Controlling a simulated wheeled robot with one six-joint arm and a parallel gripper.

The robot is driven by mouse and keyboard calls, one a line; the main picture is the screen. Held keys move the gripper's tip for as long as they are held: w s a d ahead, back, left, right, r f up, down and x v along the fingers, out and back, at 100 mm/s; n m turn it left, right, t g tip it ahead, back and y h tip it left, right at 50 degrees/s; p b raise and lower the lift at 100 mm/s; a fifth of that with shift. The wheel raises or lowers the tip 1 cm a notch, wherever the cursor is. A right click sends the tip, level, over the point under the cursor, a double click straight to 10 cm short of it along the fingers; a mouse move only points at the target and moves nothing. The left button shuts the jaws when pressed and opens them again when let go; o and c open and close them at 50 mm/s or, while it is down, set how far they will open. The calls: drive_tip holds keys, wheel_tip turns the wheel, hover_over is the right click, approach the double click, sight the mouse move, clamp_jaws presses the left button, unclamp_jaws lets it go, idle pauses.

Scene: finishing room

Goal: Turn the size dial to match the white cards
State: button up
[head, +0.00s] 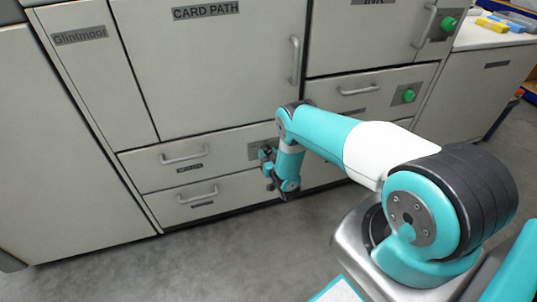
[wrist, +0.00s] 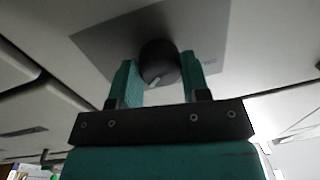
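The dial (wrist: 160,60) is a dark round knob with a pale pointer mark at its lower edge, on a grey plate (wrist: 105,42) in the wrist view. My gripper (wrist: 160,78) has one teal finger on each side of the dial, and both fingers appear to touch it. In the head view my gripper (head: 267,161) is at the cabinet front, beside the plate (head: 256,150) at the right end of the upper drawer, and hides the dial there. The lettering by the dial is too faint to read. I cannot make out the white cards in either view.
A large door marked CARD PATH (head: 206,12) is above, with two handled drawers (head: 160,162) below it. Green buttons (head: 408,96) sit on the panels to the right. A counter with small coloured items (head: 492,25) is at the far right. The grey floor (head: 190,265) in front is clear.

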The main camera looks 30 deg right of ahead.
drive_tip(key=shift+n, duration=0.4)
drive_tip(key=n+p, duration=0.2)
drive_tip(key=n, duration=0.3)
drive_tip(key=shift+r+g, duration=0.1)
drive_tip(key=shift+g, duration=0.2)
drive_tip(key=shift+n+p, duration=0.55)
drive_tip(key=shift+n, duration=0.45)
drive_tip(key=shift+f+n+b, duration=0.2)
drive_tip(key=shift+n+b, duration=0.15)
drive_tip(key=shift+n, duration=0.45)
drive_tip(key=n+b, duration=0.2)
drive_tip(key=b, duration=0.1)
drive_tip(key=shift+f+n+h+b, duration=0.3)
drive_tip(key=shift+h, duration=0.1)
drive_tip(key=n+b, duration=0.2)
drive_tip(key=b, duration=0.2)
drive_tip(key=shift+a+n+g+b, duration=0.1)
drive_tip(key=shift+n+g+b, duration=0.2)
drive_tip(key=shift+b, duration=0.05)
drive_tip(key=n+b, duration=0.2)
drive_tip(key=b, duration=0.1)
drive_tip(key=shift+r+n+h+b, duration=0.25)
drive_tip(key=shift+n+h+b, duration=0.15)
drive_tip(key=shift+n+b, duration=0.7)
drive_tip(key=shift+r, duration=0.1)
